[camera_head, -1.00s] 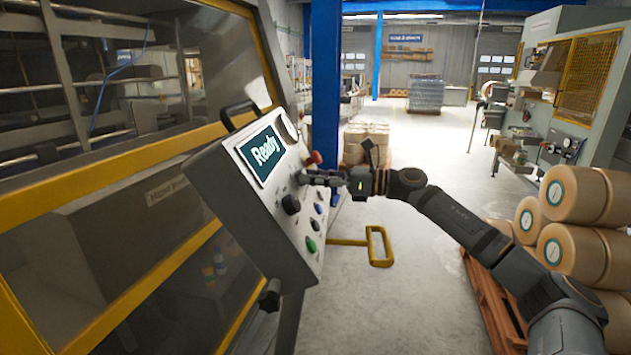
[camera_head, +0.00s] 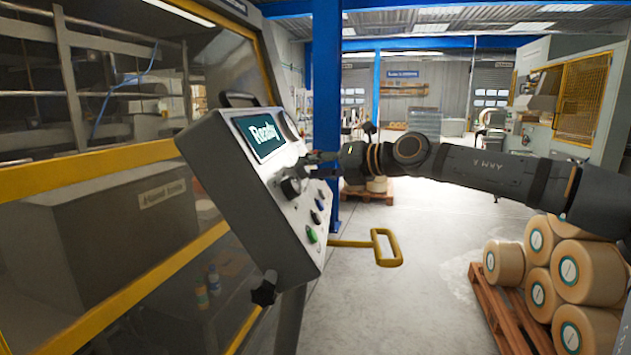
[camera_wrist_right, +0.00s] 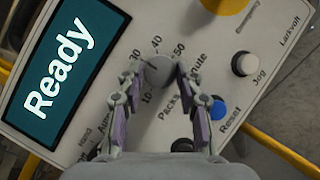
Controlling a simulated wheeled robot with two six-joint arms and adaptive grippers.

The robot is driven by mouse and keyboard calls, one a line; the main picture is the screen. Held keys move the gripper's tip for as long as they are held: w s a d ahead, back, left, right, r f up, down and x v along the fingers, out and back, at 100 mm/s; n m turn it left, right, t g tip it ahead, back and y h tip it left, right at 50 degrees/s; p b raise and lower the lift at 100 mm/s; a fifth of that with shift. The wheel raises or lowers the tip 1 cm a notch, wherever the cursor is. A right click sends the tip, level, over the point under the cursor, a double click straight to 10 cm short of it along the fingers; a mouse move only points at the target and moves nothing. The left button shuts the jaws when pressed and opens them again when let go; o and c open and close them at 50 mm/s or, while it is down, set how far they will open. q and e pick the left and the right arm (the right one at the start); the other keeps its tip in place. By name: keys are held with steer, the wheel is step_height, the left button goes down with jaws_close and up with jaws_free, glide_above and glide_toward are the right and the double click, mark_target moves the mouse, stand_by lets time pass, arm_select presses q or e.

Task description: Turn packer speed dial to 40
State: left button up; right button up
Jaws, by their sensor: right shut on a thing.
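The packer speed dial (camera_wrist_right: 158,72) is a small round grey knob with 10, 30, 40 and 50 legible around it, beside the "Packs/minute" label. My right gripper (camera_wrist_right: 160,82) has a finger on each side of the dial and is shut on it. I cannot make out which number the dial points to. In the head view, my right gripper (camera_head: 308,162) reaches the tilted control panel (camera_head: 232,170) from the right, and its fingers hide the dial. The panel's screen (camera_head: 259,135) reads "Ready". My left gripper is not in view.
A blue Reset button (camera_wrist_right: 217,108) and a white Jog button (camera_wrist_right: 244,63) are close to the right finger. A yellow handle (camera_head: 386,248) sticks out beside the panel.

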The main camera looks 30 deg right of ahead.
steer(key=m+h+b, duration=0.1)
steer(key=m, duration=0.2)
steer(key=shift+a+g, duration=0.1)
steer(key=shift+g, duration=0.2)
steer(key=shift+r+m+g+h, duration=0.2)
steer(key=shift+m+g+h, duration=0.3)
steer(key=shift+m, duration=0.4)
steer(key=shift+w+r+m+g+h+p, duration=0.1)
steer(key=shift+m+g+h+p, duration=0.1)
steer(key=shift+m, duration=0.4)
steer(key=shift+r+m+g+h+p, duration=0.1)
steer(key=shift+m+g+h, duration=0.1)
steer(key=shift+m, duration=0.4)
steer(key=shift+a+m+g+p, duration=0.1)
steer(key=shift+m+g+p, duration=0.5)
steer(key=shift+m, duration=0.4)
steer(key=o, duration=1.2)
steer(key=shift+w, duration=0.1)
